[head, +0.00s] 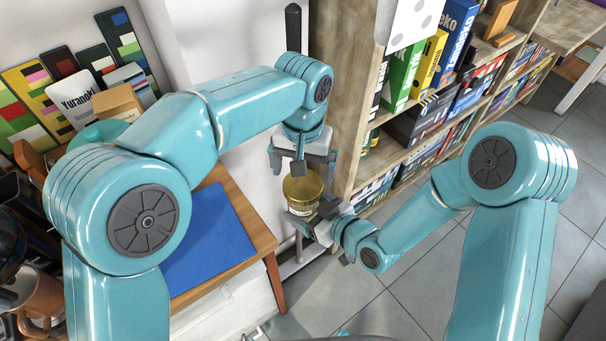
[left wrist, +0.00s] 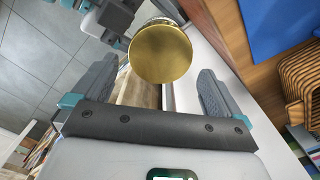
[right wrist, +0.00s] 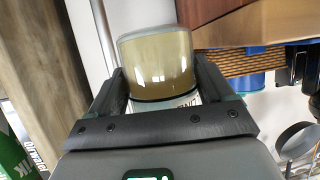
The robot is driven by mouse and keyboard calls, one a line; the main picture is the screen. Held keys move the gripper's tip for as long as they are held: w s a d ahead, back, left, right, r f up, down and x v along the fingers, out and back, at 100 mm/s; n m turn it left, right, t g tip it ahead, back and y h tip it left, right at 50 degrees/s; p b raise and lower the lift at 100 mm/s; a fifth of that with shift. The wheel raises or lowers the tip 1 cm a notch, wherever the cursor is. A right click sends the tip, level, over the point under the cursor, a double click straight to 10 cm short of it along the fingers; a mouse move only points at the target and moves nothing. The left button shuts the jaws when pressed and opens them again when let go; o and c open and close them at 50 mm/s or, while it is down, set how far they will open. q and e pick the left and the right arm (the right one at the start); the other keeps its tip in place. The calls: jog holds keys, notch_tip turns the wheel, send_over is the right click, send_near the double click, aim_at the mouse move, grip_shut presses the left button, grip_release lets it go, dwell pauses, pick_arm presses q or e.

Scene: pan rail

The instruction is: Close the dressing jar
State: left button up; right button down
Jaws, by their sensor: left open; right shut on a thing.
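The dressing jar (head: 301,207) has a gold lid (head: 302,187) on top and a pale label below it. My right gripper (head: 322,217) is shut on the jar's body and holds it upright in the air. In the right wrist view the gold lid (right wrist: 160,62) sits above the label (right wrist: 182,102), between the fingers. I cannot tell how tightly the lid sits. My left gripper (head: 300,163) is open and points down just above the lid. In the left wrist view the round lid top (left wrist: 161,54) lies between and beyond the spread fingers, apart from them.
A wooden shelf (head: 345,95) with books and boxes stands close behind the jar, to the right. A wooden table (head: 258,222) with a blue mat (head: 210,240) is at left. Tiled floor (head: 400,290) lies clear at lower right.

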aim_at(302, 183)
pick_arm(q)
jog(key=shift+r, duration=0.15)
jog(key=shift+r+n, duration=0.2)
jog(key=shift+n, duration=0.1)
notch_tip(302, 183, up, 3)
jog(key=n, duration=0.5)
notch_tip(302, 183, down, 8)
dwell(0.4)
jog(key=shift+c, duration=0.3)
jog(key=c, duration=0.8)
jog(key=m, duration=0.3)
